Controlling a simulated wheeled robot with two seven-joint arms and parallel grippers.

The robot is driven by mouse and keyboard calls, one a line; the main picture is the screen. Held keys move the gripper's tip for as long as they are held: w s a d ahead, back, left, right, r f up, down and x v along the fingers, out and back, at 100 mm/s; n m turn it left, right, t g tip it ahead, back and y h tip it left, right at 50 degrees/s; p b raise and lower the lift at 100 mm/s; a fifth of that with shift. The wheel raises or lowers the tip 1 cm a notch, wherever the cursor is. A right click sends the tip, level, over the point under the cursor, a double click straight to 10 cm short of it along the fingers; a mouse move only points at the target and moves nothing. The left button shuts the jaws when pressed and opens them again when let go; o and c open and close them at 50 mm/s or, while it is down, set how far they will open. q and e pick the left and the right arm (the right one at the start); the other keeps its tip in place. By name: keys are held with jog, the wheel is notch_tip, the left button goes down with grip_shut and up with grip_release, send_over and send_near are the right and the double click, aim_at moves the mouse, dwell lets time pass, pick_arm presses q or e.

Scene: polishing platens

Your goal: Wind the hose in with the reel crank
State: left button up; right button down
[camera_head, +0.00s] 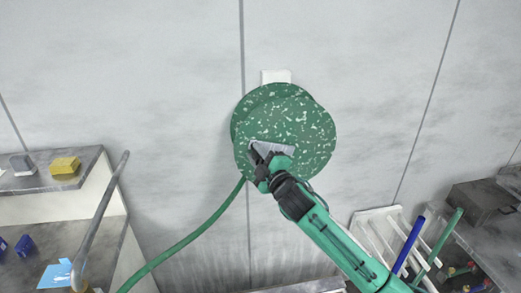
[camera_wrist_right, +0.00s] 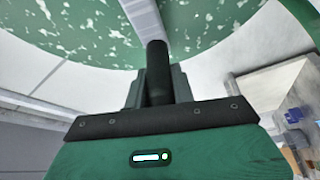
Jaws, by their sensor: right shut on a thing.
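The hose reel (camera_head: 312,135) is a green, white-speckled drum on the grey wall, in the middle of the head view. Its speckled disc also fills the top of the right wrist view (camera_wrist_right: 80,30). The green hose (camera_head: 190,238) leaves the reel's lower left and hangs down to the left. The pale crank arm (camera_head: 272,147) lies across the front disc. My right gripper (camera_head: 265,168) is shut on the dark crank handle (camera_wrist_right: 157,58), which stands between its fingers in the right wrist view. My left gripper is not in view.
A bench (camera_head: 45,185) on the left holds a yellow block (camera_head: 65,165) and a grey block (camera_head: 22,164). A grey curved pipe (camera_head: 100,220) rises beside it. On the right are a white rack (camera_head: 372,228), a blue rod (camera_head: 408,246) and a dark box (camera_head: 478,203).

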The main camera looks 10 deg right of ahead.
jog(key=shift+a+f+n+g, duration=0.1)
jog(key=shift+f+n+g, duration=0.3)
jog(key=shift+f+n, duration=0.35)
jog(key=shift+r, duration=0.1)
jog(key=c, duration=1.2)
grip_release()
jog(key=shift+o, duration=0.2)
jog(key=shift+s, duration=0.25)
jog(key=b+v, duration=0.5)
jog(key=v, duration=0.8)
jog(key=shift+d, duration=0.25)
